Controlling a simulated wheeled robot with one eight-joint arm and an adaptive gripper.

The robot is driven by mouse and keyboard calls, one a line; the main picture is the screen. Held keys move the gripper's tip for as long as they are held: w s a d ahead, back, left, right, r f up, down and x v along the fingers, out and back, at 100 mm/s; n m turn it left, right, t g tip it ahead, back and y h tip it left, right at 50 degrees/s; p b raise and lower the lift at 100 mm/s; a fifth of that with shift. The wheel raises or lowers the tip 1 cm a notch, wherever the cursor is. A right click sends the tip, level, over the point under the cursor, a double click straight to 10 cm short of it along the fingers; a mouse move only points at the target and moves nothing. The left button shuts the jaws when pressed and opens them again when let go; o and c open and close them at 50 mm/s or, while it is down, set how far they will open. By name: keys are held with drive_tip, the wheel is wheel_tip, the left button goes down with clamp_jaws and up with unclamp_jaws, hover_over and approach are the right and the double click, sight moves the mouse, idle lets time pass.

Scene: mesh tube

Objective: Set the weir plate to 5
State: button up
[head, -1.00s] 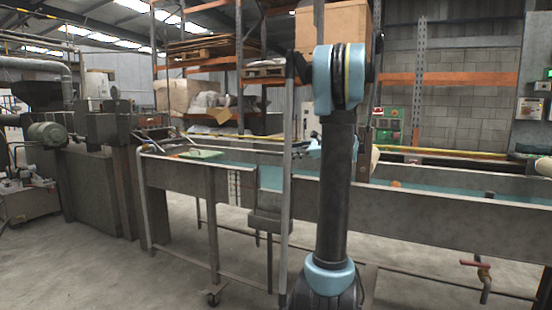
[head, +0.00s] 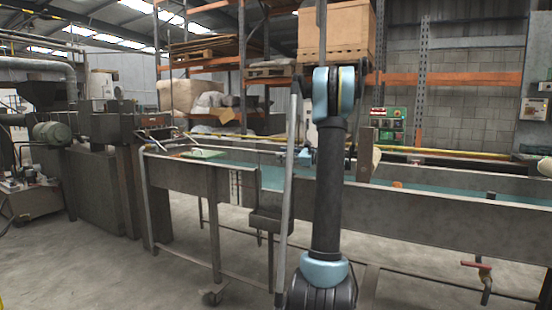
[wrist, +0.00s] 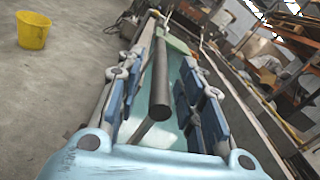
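My gripper (wrist: 162,55) is open in the wrist view, with blue pads on its two fingers. A dark round bar (wrist: 160,85) lies between the fingers, with a gap on each side and its near end toward the palm. I cannot tell whether the bar belongs to the weir plate. In the head view my arm hides most of the gripper. A strip with pale marks (head: 235,185) is on the near side of the long metal trough (head: 440,210), left of my arm. A brown upright plate (head: 364,158) stands in the trough, right of my arm. No scale number is readable.
A grey upright pole (head: 287,205) stands just left of my arm. Grey machinery (head: 95,170) is at the left, and pallet racking (head: 445,79) is behind. A yellow bucket (wrist: 33,30) stands on open floor in the wrist view. A red-handled valve (head: 477,265) hangs below the trough.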

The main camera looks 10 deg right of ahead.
drive_tip(key=shift+x, duration=1.9)
drive_tip(key=shift+c, duration=0.3)
clamp_jaws()
